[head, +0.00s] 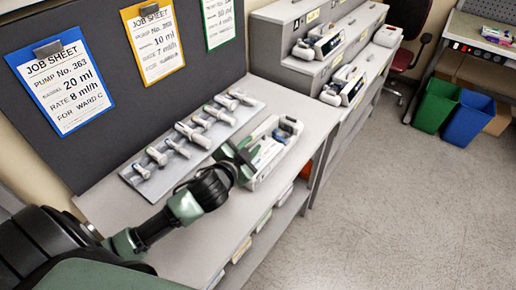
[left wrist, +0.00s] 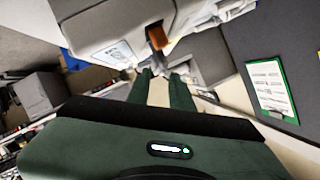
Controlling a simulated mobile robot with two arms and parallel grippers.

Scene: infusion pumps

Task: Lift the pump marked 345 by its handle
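A white and grey pump (head: 272,152) lies on the near bench, to the right of a tray of syringes. Its number is too small to read. My left gripper (head: 234,160) is at the pump's left side, and its fingers cover part of it. In the left wrist view a pale pump body (left wrist: 115,28) with an orange part fills the upper middle. The green fingers (left wrist: 165,82) stand apart just below it, with a gap between them. I cannot tell whether they touch the pump. My right gripper is not in view.
The syringe tray (head: 133,178) lies close behind my left gripper. Other pumps (head: 320,42) (head: 346,87) stand on the stepped grey shelf to the right. Job sheets (head: 62,85) hang on the dark board. Green (head: 436,106) and blue (head: 469,118) bins stand on the floor, which is otherwise open.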

